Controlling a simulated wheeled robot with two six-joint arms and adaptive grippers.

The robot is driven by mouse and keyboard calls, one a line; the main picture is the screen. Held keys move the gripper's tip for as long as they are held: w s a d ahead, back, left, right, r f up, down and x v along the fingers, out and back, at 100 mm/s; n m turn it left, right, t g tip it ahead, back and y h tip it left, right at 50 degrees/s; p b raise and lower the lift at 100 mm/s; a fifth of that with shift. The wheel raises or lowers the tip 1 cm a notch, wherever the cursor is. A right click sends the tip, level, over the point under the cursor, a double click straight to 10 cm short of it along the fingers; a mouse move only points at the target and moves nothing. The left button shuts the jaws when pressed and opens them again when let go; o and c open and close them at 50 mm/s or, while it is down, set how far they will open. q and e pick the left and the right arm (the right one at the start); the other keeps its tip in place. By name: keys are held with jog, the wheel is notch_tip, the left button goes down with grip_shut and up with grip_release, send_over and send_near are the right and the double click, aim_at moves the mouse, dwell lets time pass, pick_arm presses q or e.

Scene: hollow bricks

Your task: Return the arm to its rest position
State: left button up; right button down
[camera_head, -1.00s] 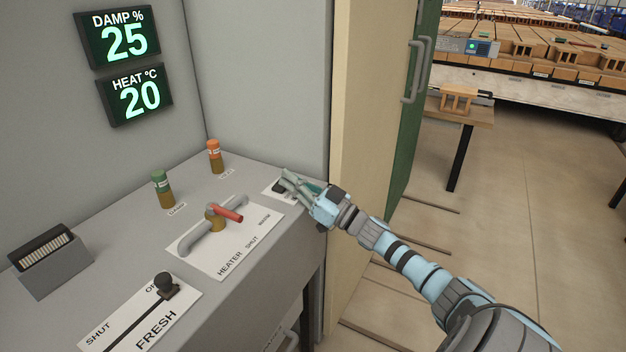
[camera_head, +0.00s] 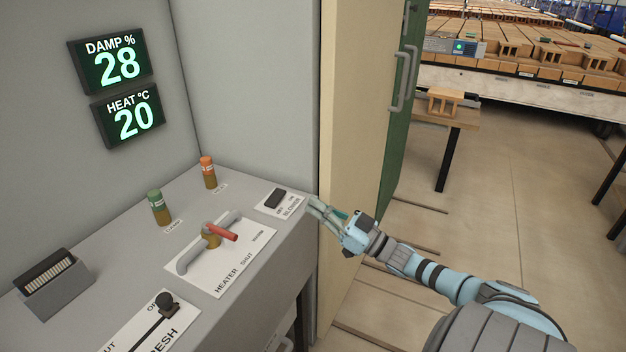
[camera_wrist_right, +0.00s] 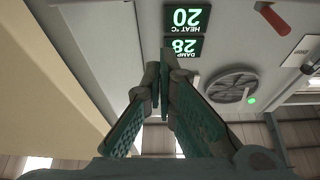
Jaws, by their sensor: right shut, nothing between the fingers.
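My right arm (camera_head: 430,270) reaches in from the lower right in the head view. Its right gripper (camera_head: 312,205) is shut and empty, just right of the grey console's edge and the blower switch plate (camera_head: 280,203), apart from both as far as I can tell. In the right wrist view the fingers of the gripper (camera_wrist_right: 165,75) come together with nothing between them. My left gripper is not in view.
Displays read damp 28 (camera_head: 117,66) and heat 20 (camera_head: 134,120). A green door (camera_head: 398,130) stands behind the gripper. Open floor lies right.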

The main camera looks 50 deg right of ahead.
jog(key=d+f+g+h, duration=0.2)
jog(key=d+f+h, duration=0.15)
jog(key=f, duration=0.35)
jog(key=d+f+g+h, duration=0.3)
jog(key=d+f, duration=0.1)
jog(key=f, duration=0.3)
jog(key=s+d+f+m+g+h+p, duration=0.1)
jog(key=s+f+g+h, duration=0.15)
jog(key=s+f, duration=0.4)
jog(key=s+f+m+g+h+p, duration=0.1)
jog(key=s+f+g, duration=0.25)
jog(key=f, duration=0.65)
jog(key=s+a+f+g+p, duration=0.1)
jog(key=s+a+f+g, duration=0.1)
jog(key=s+a+f, duration=0.4)
jog(key=s+a+f+g+y, duration=0.1)
jog(key=s+a+f+g, duration=0.2)
jog(key=s, duration=0.5)
jog(key=s+a+f+g+p, duration=0.1)
jog(key=s+a+f+g, duration=0.1)
jog(key=s+a+f, duration=0.35)
jog(key=s+a+f+g+y+p, duration=0.1)
jog(key=s+a+f+g+y, duration=0.1)
jog(key=s+a, duration=0.7)
jog(key=a, duration=0.3)
jog(key=shift+s+a+f+m, duration=0.2)
jog(key=shift+a+f+m, duration=0.1)
jog(key=shift+a+f, duration=0.05)
